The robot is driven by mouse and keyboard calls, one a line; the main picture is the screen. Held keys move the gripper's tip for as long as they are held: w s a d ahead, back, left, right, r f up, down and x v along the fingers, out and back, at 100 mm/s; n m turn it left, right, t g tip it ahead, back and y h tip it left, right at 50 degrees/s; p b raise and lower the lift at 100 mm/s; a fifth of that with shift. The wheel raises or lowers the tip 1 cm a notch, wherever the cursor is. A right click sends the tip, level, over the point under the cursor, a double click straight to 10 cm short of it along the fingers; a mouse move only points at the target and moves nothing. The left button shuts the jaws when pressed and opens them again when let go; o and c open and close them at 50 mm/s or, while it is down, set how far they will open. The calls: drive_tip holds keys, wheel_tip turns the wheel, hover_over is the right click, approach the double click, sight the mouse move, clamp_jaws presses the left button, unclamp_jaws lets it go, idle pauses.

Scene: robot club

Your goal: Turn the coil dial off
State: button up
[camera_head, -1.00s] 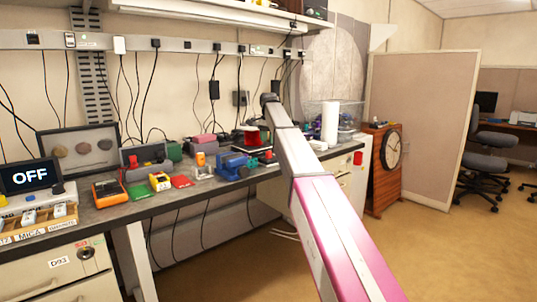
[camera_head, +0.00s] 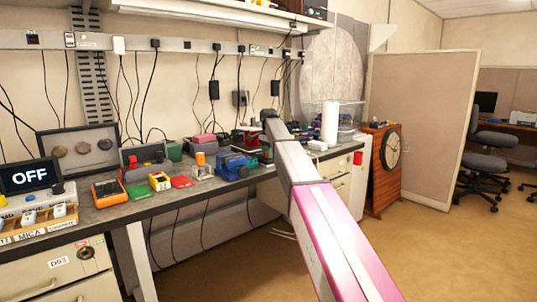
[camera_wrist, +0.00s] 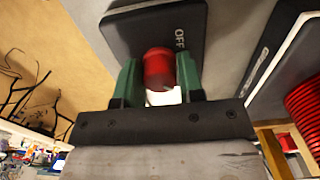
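In the wrist view a red dial knob (camera_wrist: 158,68) stands on a dark panel (camera_wrist: 120,30) with white OFF lettering (camera_wrist: 180,38) at its right. My gripper (camera_wrist: 160,78) has its two green fingers on either side of the knob. They look closed in on it; any gap is very small. A white patch shows between the fingers just below the knob. I cannot make out a pointer on the knob. In the head view my arm reaches over the back right of the workbench, and its end hides the dial.
In the wrist view a red coil (camera_wrist: 303,110) is at the right.

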drive_tip(key=shift+n, duration=0.3)
drive_tip(key=n, duration=0.3)
drive_tip(key=shift+n, duration=0.4)
drive_tip(key=n, duration=0.4)
drive_tip(key=shift+n, duration=0.3)
drive_tip(key=n, duration=0.4)
drive_tip(key=shift+n, duration=2.5)
drive_tip(key=o, duration=0.9)
